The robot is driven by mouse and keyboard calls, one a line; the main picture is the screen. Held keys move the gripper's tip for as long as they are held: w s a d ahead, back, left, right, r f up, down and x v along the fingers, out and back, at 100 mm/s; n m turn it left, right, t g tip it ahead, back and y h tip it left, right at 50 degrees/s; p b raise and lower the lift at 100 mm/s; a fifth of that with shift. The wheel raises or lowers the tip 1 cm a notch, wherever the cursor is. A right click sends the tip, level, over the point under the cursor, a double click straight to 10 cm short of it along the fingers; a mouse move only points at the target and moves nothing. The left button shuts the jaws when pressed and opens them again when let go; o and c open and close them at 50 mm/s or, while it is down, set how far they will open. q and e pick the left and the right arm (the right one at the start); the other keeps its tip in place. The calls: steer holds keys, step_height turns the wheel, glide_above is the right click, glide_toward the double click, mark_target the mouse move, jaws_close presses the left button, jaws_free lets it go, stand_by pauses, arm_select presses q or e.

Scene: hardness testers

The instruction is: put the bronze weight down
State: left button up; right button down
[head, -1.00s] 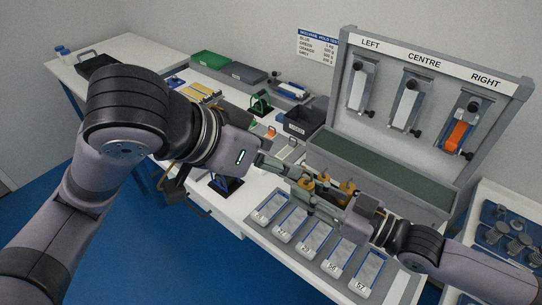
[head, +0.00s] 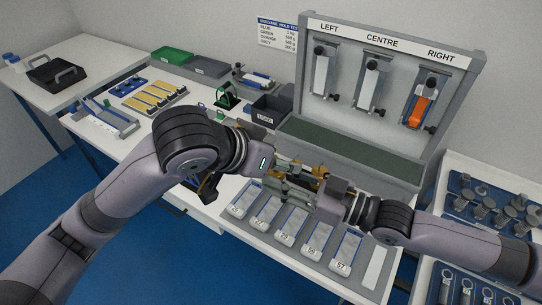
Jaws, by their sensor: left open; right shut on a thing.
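Bronze-coloured pieces (head: 308,184) show between my two grippers, over the white bench just in front of the green-topped ledge. My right gripper (head: 290,188) comes in from the right and is shut on the bronze weight, whose outline is partly hidden by the fingers. My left gripper (head: 287,166) comes in from the left, slightly higher, with its fingers open close beside the bronze pieces. The fingers overlap in this view, so I cannot tell whether the left ones touch the weight, or whether the weight touches the bench.
Numbered grey slots (head: 290,228) lie just in front of the grippers. Behind stands a board (head: 385,60) marked LEFT, CENTRE and RIGHT, with an orange piece (head: 420,108) at RIGHT. A dark bin (head: 268,110) and yellow bars (head: 155,97) are further left. A tray of metal weights (head: 495,205) is at right.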

arm_select(q)
steer(key=shift+s, duration=0.1)
jaws_close()
stand_by(0.6)
arm_select(e)
steer(key=c, duration=1.2)
jaws_free()
steer(key=shift+d, duration=0.1)
